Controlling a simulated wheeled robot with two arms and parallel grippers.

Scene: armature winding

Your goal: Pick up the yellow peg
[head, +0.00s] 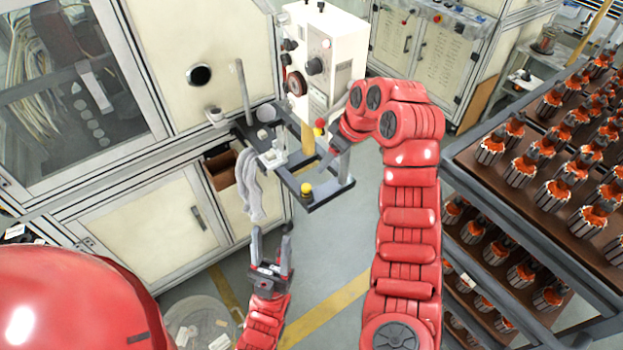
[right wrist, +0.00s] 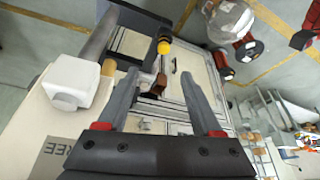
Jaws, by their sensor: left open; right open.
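The yellow peg (head: 306,188) is a short yellow piece near the front edge of a dark metal bracket (head: 322,199). In the right wrist view the yellow peg (right wrist: 164,47) shows beyond the gap between my fingers. My right gripper (head: 325,163) is open and empty above the bracket, behind and to the right of the peg, apart from it. Its two grey fingers stand wide apart in the right wrist view (right wrist: 158,78). My left gripper (head: 271,236) is open and empty, low in front of the cabinet and nearer to me than the bracket.
A white machine with knobs (head: 325,50) stands behind the bracket. A tan post (head: 307,138) and a grey cylinder (head: 345,165) rise near the peg. A grey cloth (head: 249,183) hangs at the left. A rack of armatures (head: 480,190) stands at the right. Open floor lies in front.

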